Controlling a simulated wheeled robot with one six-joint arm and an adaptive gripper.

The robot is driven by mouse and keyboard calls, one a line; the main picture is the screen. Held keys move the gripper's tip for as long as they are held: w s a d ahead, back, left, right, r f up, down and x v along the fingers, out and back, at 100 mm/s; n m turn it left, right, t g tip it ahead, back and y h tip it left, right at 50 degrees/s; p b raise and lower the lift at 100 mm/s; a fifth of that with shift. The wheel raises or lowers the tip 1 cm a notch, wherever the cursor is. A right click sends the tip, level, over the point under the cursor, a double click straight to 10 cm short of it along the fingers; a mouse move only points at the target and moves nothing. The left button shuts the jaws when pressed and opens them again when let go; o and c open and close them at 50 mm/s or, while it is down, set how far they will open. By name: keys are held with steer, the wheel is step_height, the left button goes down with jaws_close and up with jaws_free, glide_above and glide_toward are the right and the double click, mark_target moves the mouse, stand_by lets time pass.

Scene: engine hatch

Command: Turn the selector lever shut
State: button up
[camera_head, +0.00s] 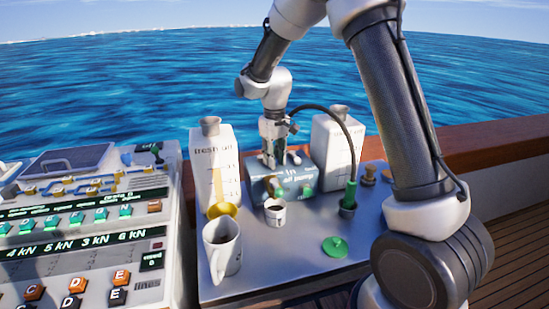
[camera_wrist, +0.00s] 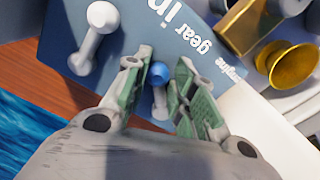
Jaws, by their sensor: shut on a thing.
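The selector lever (camera_wrist: 158,74), with a blue round tip and a pale shaft, stands between my fingers in the wrist view. My gripper (camera_wrist: 160,82) is shut on it, with green pads on both sides. The lever is on a blue panel (camera_wrist: 190,58) lettered "gear in" and "engine". A second, pale lever (camera_wrist: 92,38) sits apart on the left of that panel. In the head view my gripper (camera_head: 272,160) reaches down at the back left of the blue pump box (camera_head: 306,176); the held lever is hard to make out there.
White oil jugs (camera_head: 208,143) and (camera_head: 333,148) flank the box. A yellow funnel (camera_head: 222,210), small cup (camera_head: 275,213), white mug (camera_head: 222,252), green cap (camera_head: 335,247) and green hose nozzle (camera_head: 350,194) stand around the tray. A button console (camera_head: 90,225) is at left.

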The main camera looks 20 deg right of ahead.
mark_target(265, 168)
steer(key=m, duration=0.1)
steer(key=a+m, duration=0.1)
steer(key=m, duration=0.1)
steer(key=s+m, duration=0.1)
steer(key=shift+a+m, duration=0.3)
steer(key=shift+a, duration=0.05)
steer(key=shift+s+a+m, duration=0.1)
steer(key=shift+a+m, duration=0.35)
steer(key=shift+m, duration=0.55)
steer(key=shift+a+m, duration=0.45)
steer(key=shift+m, duration=0.55)
steer(key=o, duration=0.7)
steer(key=shift+o, duration=0.2)
step_height(265, 168, up, 12)
